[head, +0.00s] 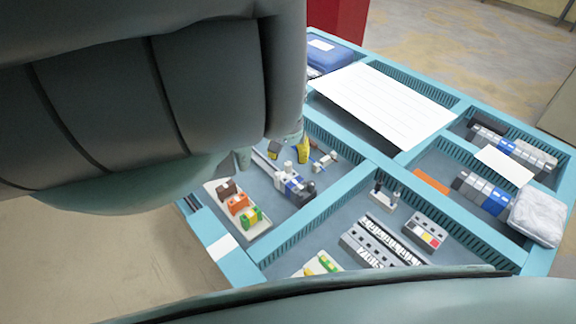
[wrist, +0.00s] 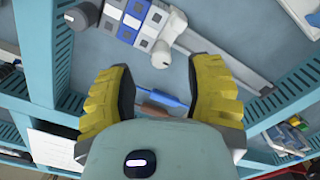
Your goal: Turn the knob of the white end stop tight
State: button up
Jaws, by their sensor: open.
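The white end stop (wrist: 160,52) sits at the end of a row of white, blue and grey blocks (wrist: 135,20) on a metal rail (wrist: 225,62), in the upper middle of the wrist view. In the head view the end stop (head: 280,179) shows small beside the blue blocks (head: 297,187). My gripper (wrist: 160,78) is open, its two yellow fingers apart with nothing held between them. The knob lies beyond the fingertips in the picture, apart from them. In the head view my gripper (head: 288,152) is partly hidden by my arm.
Teal divider walls (head: 330,215) surround this compartment. A tray of coloured blocks (head: 237,207) lies left of the row, and a small white part (head: 325,160) lies to its right. A blue-handled tool (wrist: 158,98) lies below the fingers.

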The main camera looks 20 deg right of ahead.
aim_at(288, 163)
notch_tip(288, 163, down, 3)
jog(key=shift+d+r, duration=0.1)
jog(key=shift+f, duration=0.7)
jog(key=shift+o, duration=0.2)
grip_shut()
